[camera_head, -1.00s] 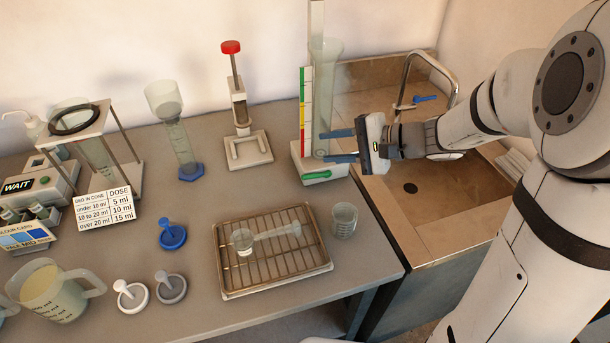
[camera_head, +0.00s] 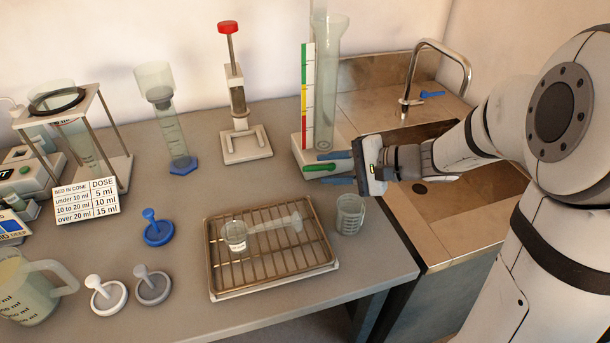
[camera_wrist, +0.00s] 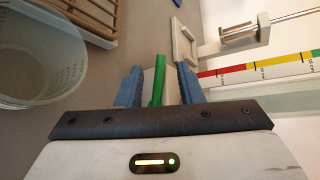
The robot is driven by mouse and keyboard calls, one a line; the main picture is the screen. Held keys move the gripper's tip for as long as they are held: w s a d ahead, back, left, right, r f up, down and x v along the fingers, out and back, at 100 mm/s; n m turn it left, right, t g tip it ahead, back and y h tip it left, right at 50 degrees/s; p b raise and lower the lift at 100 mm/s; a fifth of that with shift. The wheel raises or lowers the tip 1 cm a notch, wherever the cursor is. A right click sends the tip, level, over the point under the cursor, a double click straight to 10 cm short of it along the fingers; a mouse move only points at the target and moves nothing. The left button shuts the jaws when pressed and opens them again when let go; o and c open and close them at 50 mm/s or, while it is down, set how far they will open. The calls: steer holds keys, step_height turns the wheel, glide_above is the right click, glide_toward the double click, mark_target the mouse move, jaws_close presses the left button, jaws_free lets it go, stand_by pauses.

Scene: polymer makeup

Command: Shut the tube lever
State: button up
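The green tube lever (camera_head: 318,167) lies on the white base of a tall clear tube (camera_head: 327,80), beside a green-yellow-red scale. My gripper (camera_head: 330,168) is at the right of that base, its blue fingers on either side of the lever's right part. In the wrist view the lever (camera_wrist: 159,80) runs lengthwise between the two fingers of my gripper (camera_wrist: 159,85). Gaps show between the lever and each finger, so the gripper is open. The lever's far right end is hidden by the gripper in the head view.
A wire rack on a tray (camera_head: 215,270) with a clear vessel on it and a small beaker (camera_head: 350,213) stand close below my gripper. A sink with a tap (camera_head: 410,85) lies right. A red-knobbed stand (camera_head: 245,148) is left of the tube.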

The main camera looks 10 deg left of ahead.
mark_target(307, 170)
steer(key=x, duration=0.6)
steer(key=shift+a+f+b, duration=0.15)
steer(key=shift+a+b, duration=0.2)
steer(key=shift+a, duration=0.05)
steer(key=shift+c, duration=0.5)
jaws_close()
